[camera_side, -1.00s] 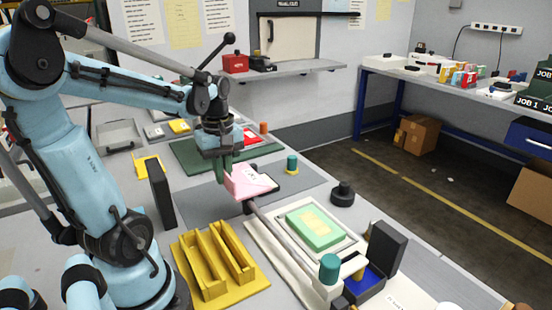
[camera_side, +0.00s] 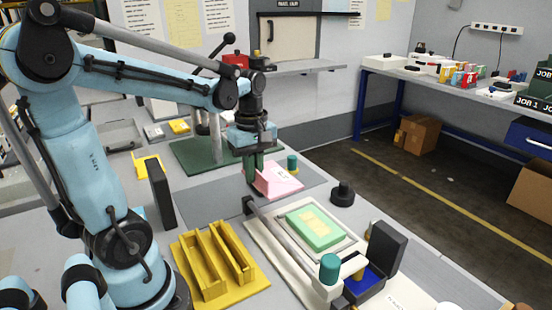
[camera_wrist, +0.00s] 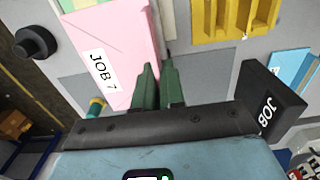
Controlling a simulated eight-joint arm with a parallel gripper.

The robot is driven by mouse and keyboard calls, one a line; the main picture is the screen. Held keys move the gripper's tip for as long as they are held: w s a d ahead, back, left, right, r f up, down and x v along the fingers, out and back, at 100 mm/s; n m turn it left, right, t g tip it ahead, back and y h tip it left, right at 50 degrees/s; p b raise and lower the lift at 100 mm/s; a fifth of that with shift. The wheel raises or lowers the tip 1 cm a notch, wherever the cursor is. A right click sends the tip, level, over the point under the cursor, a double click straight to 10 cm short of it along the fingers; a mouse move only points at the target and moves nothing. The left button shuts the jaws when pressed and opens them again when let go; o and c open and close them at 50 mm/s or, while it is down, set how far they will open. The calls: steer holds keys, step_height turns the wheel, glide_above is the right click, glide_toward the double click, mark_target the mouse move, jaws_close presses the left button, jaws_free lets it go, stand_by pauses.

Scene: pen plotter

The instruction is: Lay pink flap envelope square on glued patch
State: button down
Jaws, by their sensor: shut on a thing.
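The pink envelope (camera_side: 283,180) is held tilted above the grey mat in the side view, with its "JOB 7" label facing up. It fills the upper left of the wrist view (camera_wrist: 112,40). My gripper (camera_side: 252,182) has green fingers shut on one edge of it; the fingertips also show in the wrist view (camera_wrist: 158,66). A green block (camera_side: 327,239) lies on a white tray in front and to the right of the envelope, apart from it. A pale yellow patch (camera_side: 312,222) is on its top; I cannot tell if it is glue.
A grey rod with a teal knob (camera_side: 329,268) runs along the tray's left side. A yellow slotted rack (camera_side: 216,260) stands left of it. A black round knob (camera_side: 342,193) and a teal-topped peg (camera_side: 292,164) stand near the envelope. A dark upright panel (camera_side: 161,195) stands at left.

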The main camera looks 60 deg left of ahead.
steer(key=w+d+r, duration=0.1)
steer(key=w+d, duration=0.5)
steer(key=d, duration=0.4)
steer(key=shift+a+f, duration=0.1)
steer(key=shift+f, duration=4.8)
steer(key=shift+f, duration=0.15)
steer(key=c, duration=1.2)
jaws_free()
